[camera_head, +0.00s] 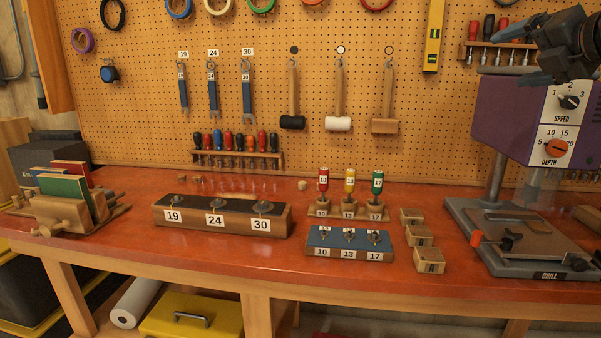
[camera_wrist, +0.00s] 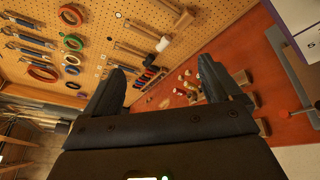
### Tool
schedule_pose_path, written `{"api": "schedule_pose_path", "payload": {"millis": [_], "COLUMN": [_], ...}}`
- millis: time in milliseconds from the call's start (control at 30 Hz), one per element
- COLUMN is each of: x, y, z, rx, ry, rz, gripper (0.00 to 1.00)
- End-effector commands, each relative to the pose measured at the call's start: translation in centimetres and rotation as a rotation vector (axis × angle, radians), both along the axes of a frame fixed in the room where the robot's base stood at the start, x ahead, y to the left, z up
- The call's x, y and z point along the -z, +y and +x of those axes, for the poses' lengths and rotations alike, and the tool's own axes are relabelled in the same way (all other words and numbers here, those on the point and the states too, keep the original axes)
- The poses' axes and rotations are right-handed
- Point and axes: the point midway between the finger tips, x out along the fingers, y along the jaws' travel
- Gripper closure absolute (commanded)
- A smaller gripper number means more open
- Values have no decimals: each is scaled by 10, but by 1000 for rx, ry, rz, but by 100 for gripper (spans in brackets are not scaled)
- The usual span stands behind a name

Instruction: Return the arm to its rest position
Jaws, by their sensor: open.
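My gripper (camera_head: 505,52) is raised at the upper right of the head view, in front of the purple drill press and well above the bench. In the wrist view my gripper (camera_wrist: 162,63) shows its two dark fingers spread apart, with nothing between them. The wrist view is tilted and looks past the fingers toward the pegboard and the red bench top. Part of my arm is cut off by the right edge of the head view.
The drill press (camera_head: 510,115) stands close to my gripper at the right. The red bench (camera_head: 180,262) holds a black-topped block (camera_head: 187,205), a blue-topped block (camera_head: 330,240), colored drivers and small wooden blocks. Tools hang on the pegboard (camera_head: 270,90). Space above the bench's middle is clear.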

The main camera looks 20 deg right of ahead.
Motion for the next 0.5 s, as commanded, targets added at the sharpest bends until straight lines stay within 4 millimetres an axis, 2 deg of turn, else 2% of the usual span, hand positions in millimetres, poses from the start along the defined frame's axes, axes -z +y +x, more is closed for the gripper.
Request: {"api": "schedule_pose_path", "payload": {"millis": [33, 200, 500], "x": [16, 55, 136], "y": [13, 50, 115], "z": [9, 31, 46], "rx": [-23, -69, -98], "ry": [-44, -193, -376], "rz": [82, 360, 849], "gripper": [9, 9, 9]}}
